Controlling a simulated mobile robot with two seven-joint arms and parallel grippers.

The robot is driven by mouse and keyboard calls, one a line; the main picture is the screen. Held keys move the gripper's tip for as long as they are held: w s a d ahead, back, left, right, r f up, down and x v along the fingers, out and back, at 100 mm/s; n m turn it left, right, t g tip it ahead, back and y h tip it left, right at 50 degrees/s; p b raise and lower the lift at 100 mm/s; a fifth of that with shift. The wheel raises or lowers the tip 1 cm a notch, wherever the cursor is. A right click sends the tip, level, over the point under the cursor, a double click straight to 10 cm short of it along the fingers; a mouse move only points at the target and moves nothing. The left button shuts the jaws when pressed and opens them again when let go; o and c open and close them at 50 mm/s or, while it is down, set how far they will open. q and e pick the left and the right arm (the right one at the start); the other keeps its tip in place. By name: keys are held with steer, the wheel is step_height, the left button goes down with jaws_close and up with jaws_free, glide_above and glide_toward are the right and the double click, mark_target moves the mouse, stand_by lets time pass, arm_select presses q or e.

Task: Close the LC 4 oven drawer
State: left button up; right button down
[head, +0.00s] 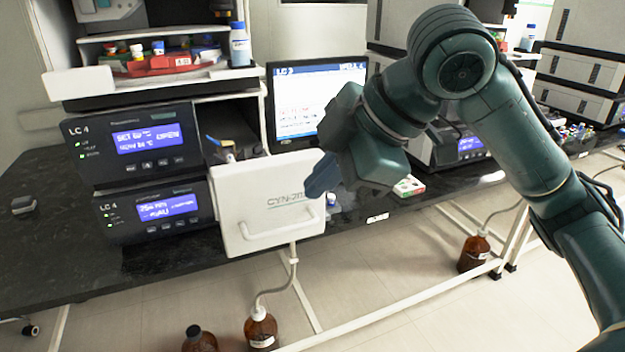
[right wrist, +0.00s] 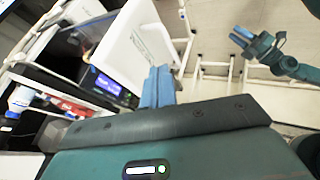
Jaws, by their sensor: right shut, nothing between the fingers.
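The LC 4 oven drawer (head: 268,205) stands pulled out of the LC 4 stack. Its white front has a bar handle and partly hidden lettering, and an open space with small fittings shows behind it. The white front also fills the upper middle of the right wrist view (right wrist: 135,45). My right gripper (head: 322,178) is shut and empty, its blue fingers at the right part of the drawer front; I cannot tell whether they touch it. The fingers also show in the right wrist view (right wrist: 158,85). My left gripper (right wrist: 237,36) appears small there, its opening unclear.
The LC 4 display unit (head: 135,142) is beside the drawer, its screen seeming to read OPEN. A monitor (head: 312,100) stands behind. Brown bottles (head: 261,330) stand on the floor below. A small white-and-red box (head: 408,187) lies on the dark bench.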

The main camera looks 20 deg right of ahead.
mark_target(294, 206)
steer(key=x, duration=0.6)
steer(key=shift+b, duration=0.4)
steer(key=shift+w+a+f, duration=0.15)
steer(key=shift+w+f, duration=0.05)
steer(key=shift+f, duration=0.1)
arm_select(q)
steer(key=shift+s+a+t, duration=0.2)
steer(key=shift+a+t, duration=0.05)
steer(key=shift+t, duration=0.05)
arm_select(e)
steer(key=shift+w+a+f, duration=0.1)
steer(key=shift+w+f, duration=0.05)
steer(key=shift+f, duration=0.05)
arm_select(q)
steer(key=shift+s, duration=0.1)
